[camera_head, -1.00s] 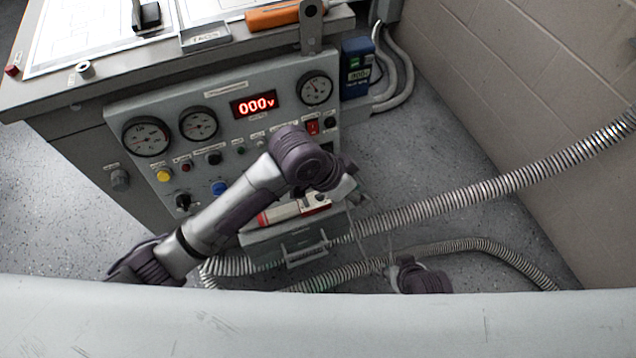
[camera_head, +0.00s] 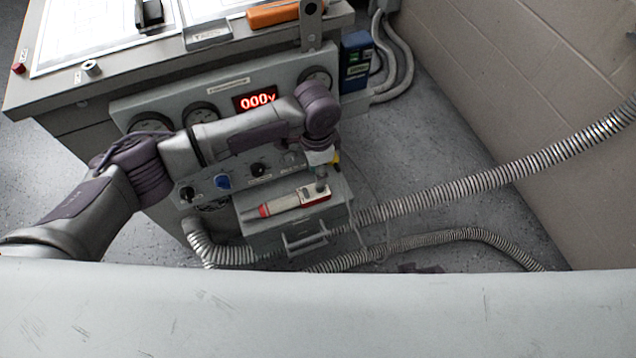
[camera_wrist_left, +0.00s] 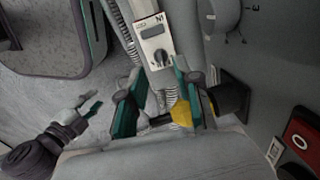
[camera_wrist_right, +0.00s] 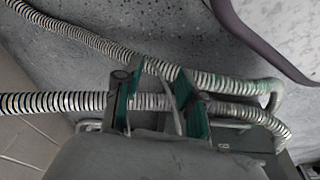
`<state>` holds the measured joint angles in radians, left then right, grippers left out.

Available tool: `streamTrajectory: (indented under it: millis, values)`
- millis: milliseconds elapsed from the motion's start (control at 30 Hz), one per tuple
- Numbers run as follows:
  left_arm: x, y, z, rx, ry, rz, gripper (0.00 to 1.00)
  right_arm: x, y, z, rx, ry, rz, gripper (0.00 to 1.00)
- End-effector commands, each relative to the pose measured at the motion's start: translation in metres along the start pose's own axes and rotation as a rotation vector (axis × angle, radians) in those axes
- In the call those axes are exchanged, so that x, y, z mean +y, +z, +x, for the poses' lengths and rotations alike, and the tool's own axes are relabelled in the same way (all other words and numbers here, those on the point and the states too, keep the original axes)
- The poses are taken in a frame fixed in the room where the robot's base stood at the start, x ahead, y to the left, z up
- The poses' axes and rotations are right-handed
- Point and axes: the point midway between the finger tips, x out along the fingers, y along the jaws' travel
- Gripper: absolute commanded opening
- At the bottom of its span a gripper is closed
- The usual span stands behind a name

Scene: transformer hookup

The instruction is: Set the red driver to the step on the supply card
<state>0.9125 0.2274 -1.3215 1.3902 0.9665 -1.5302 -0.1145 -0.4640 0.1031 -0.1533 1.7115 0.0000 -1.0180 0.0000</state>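The red driver (camera_head: 294,202), with a red tip and pale body, lies on top of a grey box with a handle (camera_head: 300,225) below the panel. In the left wrist view its pale body (camera_wrist_left: 153,38) shows a small label and a dark round dial; the setting is too small to read. My left gripper (camera_head: 322,165) is above the driver's right end. In the left wrist view its fingers (camera_wrist_left: 155,95) are apart, with nothing held. My right gripper (camera_wrist_right: 157,100) is open and empty near the hoses. I cannot identify the supply card for certain.
The panel's red display (camera_head: 257,99) reads 000 V. A black and yellow part (camera_wrist_left: 228,98) projects beside my left fingers. Ribbed hoses (camera_head: 480,195) cross the floor. A blue unit (camera_head: 355,60) stands right of the panel. Papers (camera_head: 95,35) lie on the bench.

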Motion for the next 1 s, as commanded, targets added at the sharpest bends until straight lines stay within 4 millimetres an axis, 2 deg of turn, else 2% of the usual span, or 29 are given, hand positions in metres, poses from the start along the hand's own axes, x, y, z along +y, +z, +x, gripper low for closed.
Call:
streamTrajectory:
  millis: [33,100,300,700,767,900,1000]
  values:
    - [0.001,0.000,0.014,-0.002,0.002,-0.001,0.33,0.001,-0.005,-0.005,0.008,0.001,0.001,0.40]
    - [0.001,0.000,0.027,-0.001,0.001,0.000,0.33,0.001,-0.010,-0.015,0.013,0.002,0.002,0.40]
    - [0.000,-0.001,0.050,0.001,0.000,0.002,0.33,0.002,-0.020,-0.037,0.024,0.004,0.004,0.40]
    - [0.000,-0.001,0.057,0.002,-0.001,0.001,0.33,0.003,-0.023,-0.045,0.027,0.005,0.005,0.40]
    - [0.000,-0.001,0.057,0.002,0.000,0.001,0.25,0.003,-0.023,-0.045,0.027,0.004,0.005,0.40]
    - [0.000,-0.001,0.057,0.002,0.000,0.001,0.02,0.003,-0.024,-0.045,0.028,0.004,0.005,0.40]
    - [0.000,-0.001,0.057,0.002,0.000,0.001,0.00,0.002,-0.024,-0.045,0.028,0.004,0.005,0.40]
